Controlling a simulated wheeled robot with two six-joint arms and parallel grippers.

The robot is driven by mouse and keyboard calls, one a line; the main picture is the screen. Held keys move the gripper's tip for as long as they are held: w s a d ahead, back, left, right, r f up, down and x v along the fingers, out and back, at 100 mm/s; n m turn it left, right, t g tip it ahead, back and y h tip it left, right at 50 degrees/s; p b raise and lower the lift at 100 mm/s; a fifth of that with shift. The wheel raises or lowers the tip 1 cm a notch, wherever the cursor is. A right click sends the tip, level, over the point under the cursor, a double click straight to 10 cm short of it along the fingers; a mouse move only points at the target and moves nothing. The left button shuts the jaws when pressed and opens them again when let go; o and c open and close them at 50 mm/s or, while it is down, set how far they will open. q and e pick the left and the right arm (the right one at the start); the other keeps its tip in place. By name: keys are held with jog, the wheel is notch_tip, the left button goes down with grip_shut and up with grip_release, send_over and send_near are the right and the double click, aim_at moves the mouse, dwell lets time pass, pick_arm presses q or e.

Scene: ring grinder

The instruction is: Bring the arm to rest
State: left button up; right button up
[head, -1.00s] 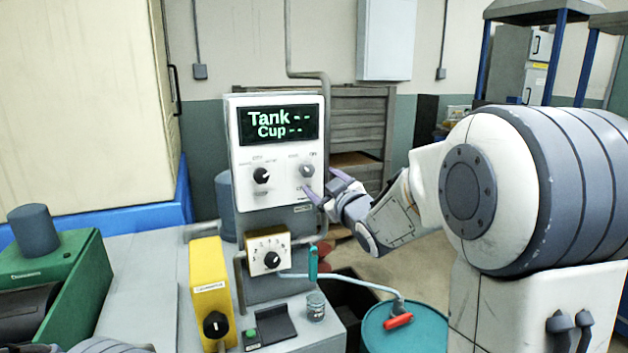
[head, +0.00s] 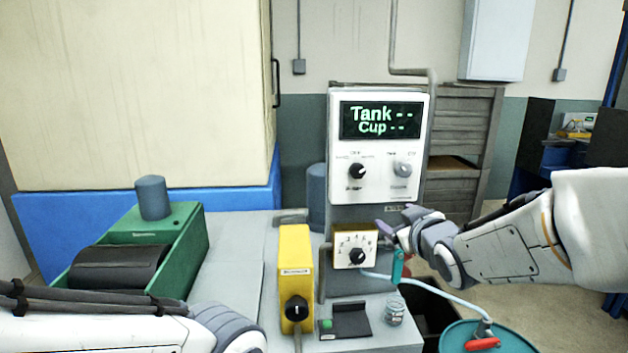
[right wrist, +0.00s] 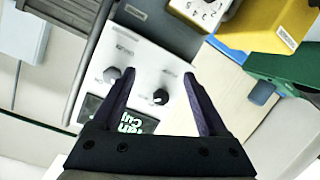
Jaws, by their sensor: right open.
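The panel's display (head: 380,119) reads "Tank --" and "Cup --". My left arm comes in at the lower left of the head view; its gripper is not visible there.
A white dial box (head: 345,258) sits under the panel, close to the right gripper. A yellow box (head: 295,262), a green machine (head: 187,248) and a small jar (head: 395,312) stand on the bench. A teal drum (head: 460,342) with a red-handled hose is at the lower right.

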jog(key=s+a+f+g+y, duration=0.1)
jog(key=s+a+f+g, duration=0.4)
jog(key=s+a+f, duration=0.3)
jog(key=s+a+f+n+g, duration=0.1)
jog(key=s+a+f+g, duration=0.15)
jog(key=s, duration=0.55)
jog(key=s+a+f+g, duration=0.2)
jog(key=s+f+g, duration=0.15)
jog(key=s, duration=0.45)
jog(key=s+a+f+n+g, duration=0.1)
jog(key=s+a+f+g, duration=0.2)
jog(key=s, duration=0.6)
notch_tip(320, 180, up, 14)
jog(key=g+h+p, duration=0.1)
jog(key=p, duration=1.1)
jog(key=shift+s+d+f+p, duration=0.25)
jog(key=shift+p, duration=0.1)
